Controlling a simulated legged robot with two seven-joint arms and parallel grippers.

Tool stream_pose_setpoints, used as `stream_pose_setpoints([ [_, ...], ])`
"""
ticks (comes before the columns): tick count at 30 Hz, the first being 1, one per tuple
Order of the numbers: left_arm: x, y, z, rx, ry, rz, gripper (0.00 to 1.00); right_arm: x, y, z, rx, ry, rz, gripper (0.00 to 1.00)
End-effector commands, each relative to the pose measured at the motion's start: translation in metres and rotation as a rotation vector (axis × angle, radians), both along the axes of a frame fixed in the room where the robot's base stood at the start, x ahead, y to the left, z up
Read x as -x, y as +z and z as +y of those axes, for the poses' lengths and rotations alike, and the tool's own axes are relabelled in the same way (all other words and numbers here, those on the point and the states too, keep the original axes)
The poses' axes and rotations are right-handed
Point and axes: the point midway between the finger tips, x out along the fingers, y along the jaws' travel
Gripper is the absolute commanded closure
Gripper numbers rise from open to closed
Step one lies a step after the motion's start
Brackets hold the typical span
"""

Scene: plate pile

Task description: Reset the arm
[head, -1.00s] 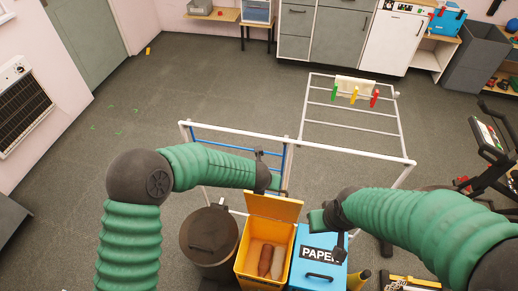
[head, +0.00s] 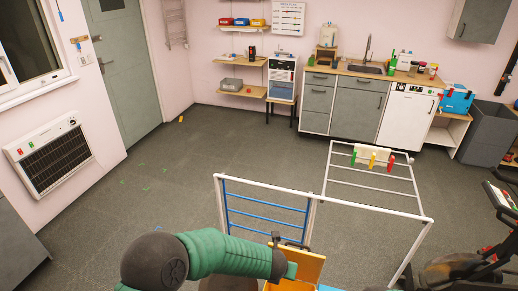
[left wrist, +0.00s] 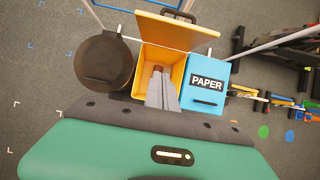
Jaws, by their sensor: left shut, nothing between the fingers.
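My left arm comes in along the bottom of the head view. Its gripper (head: 283,262) is in front of the open lid of the yellow bin (head: 310,265). In the left wrist view, the grey fingers of the left gripper (left wrist: 162,92) are closed together with nothing between them. They appear over the open yellow bin (left wrist: 145,59), whose lid (left wrist: 180,31) is raised. A brown item shows partly inside the bin, behind the fingers. My right gripper is not in view.
A dark round bin (left wrist: 104,62) and a blue PAPER bin (left wrist: 207,82) flank the yellow bin. A white drying rack (head: 375,207) with blue bars and several coloured pegs stands beyond. An exercise machine (head: 470,265) is at right.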

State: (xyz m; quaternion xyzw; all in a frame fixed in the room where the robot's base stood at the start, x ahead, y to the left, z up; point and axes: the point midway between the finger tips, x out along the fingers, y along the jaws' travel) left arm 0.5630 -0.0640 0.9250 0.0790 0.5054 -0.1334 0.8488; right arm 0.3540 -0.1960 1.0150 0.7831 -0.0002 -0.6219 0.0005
Motion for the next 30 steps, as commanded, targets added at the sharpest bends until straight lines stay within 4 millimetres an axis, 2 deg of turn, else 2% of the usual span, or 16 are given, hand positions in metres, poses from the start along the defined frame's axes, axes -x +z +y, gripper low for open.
stream_pose_setpoints([
  [6,-0.009,0.025,0.020,-0.132,-0.281,-0.125,1.00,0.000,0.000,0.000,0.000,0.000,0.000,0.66],
  [11,-0.008,0.046,0.039,-0.272,-0.553,-0.219,1.00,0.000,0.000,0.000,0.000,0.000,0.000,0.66],
  [17,0.014,0.074,0.078,-0.535,-1.036,-0.325,1.00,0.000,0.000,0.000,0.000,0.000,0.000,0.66],
  [20,0.040,0.084,0.110,-0.698,-1.354,-0.347,1.00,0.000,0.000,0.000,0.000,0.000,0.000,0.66],
  [23,0.085,0.091,0.157,-0.875,-1.768,-0.324,1.00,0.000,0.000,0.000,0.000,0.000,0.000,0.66],
  [24,0.108,0.092,0.178,-0.933,-1.946,-0.301,1.00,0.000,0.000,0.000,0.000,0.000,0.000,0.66],
  [27,0.161,0.091,0.224,-1.005,-2.325,-0.230,1.00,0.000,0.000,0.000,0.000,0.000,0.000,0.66],
  [30,0.195,0.090,0.252,-1.013,-2.557,-0.181,1.00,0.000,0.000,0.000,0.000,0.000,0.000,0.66],
])
